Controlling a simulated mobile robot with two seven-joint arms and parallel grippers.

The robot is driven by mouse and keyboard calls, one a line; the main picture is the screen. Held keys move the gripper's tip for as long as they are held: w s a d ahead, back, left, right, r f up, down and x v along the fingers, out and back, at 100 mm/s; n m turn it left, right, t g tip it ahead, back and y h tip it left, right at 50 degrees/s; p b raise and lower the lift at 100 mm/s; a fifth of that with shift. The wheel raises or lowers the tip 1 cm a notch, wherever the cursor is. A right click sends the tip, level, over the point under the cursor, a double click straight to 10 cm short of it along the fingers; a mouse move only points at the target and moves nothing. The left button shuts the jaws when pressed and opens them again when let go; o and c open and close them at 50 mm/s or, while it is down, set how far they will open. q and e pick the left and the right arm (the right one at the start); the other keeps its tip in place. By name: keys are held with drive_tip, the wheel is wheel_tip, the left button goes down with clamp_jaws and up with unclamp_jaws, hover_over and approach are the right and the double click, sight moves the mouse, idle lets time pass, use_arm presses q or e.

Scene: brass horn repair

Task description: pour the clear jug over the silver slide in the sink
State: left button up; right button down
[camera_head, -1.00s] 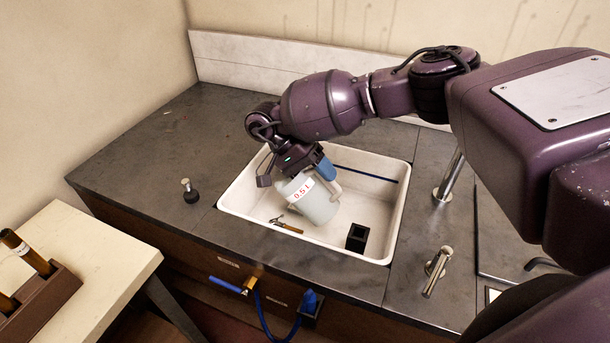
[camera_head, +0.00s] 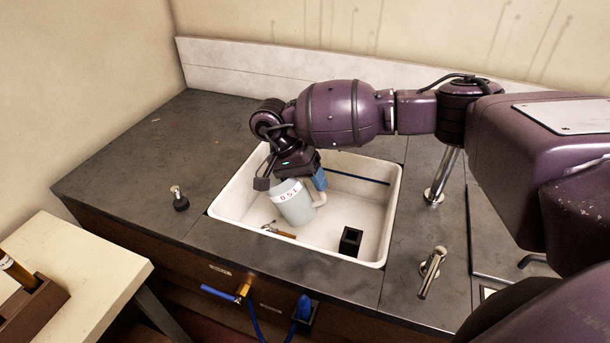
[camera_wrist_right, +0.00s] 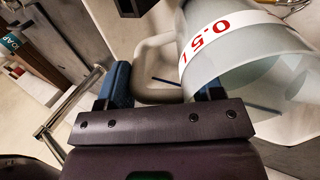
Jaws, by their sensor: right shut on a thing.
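The clear jug (camera_head: 293,206) is a pale, see-through vessel with a white band and red print. My right gripper (camera_head: 316,174) is shut on its handle and holds it over the left part of the white sink (camera_head: 336,219). In the right wrist view the jug (camera_wrist_right: 255,62) fills the upper right, and the blue fingers of the gripper (camera_wrist_right: 165,90) are at its handle. A small slim piece (camera_head: 279,231), silver at one end and brown at the other, lies in the sink below the jug; I cannot tell if it is the silver slide. No liquid stream shows.
A black square block (camera_head: 350,241) stands in the sink's right front. A thin blue strip (camera_head: 360,177) runs along the sink's back. The tap (camera_head: 441,178) and a metal lever (camera_head: 432,272) stand to the right. A small dark knob (camera_head: 180,199) stands left. The left counter is mostly clear.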

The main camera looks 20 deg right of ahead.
sight(306, 195)
drive_tip(key=shift+s+d+f+t+y, duration=0.1)
drive_tip(key=shift+f+t+y, duration=0.25)
drive_tip(key=shift+f, duration=0.15)
drive_tip(key=shift+s+d+f+t+y, duration=0.1)
drive_tip(key=shift+f+t+y, duration=0.2)
drive_tip(key=shift+f, duration=0.2)
drive_tip(key=shift+f+t+y, duration=0.25)
drive_tip(key=shift+f, duration=0.05)
drive_tip(key=shift+a+f+t+y+b, duration=0.1)
drive_tip(key=shift+f+t+y+b, duration=0.25)
drive_tip(key=shift+f+b, duration=0.4)
use_arm(q)
drive_tip(key=shift+s+f+b, duration=0.2)
drive_tip(key=shift+f+b, duration=0.05)
drive_tip(key=shift+f, duration=0.5)
drive_tip(key=shift+s+f+b, duration=0.25)
drive_tip(key=shift+f+b, duration=0.05)
drive_tip(key=shift+f, duration=0.4)
drive_tip(key=shift+s+f+b, duration=0.2)
drive_tip(key=shift+f+b, duration=0.05)
drive_tip(key=shift+f, duration=0.5)
use_arm(e)
drive_tip(key=shift+w+a+f+t+y, duration=0.15)
drive_tip(key=shift+w+f+t+y, duration=0.1)
drive_tip(key=shift+f+t+y, duration=0.5)
use_arm(q)
drive_tip(key=shift+w+r, duration=0.2)
drive_tip(key=shift+w, duration=0.05)
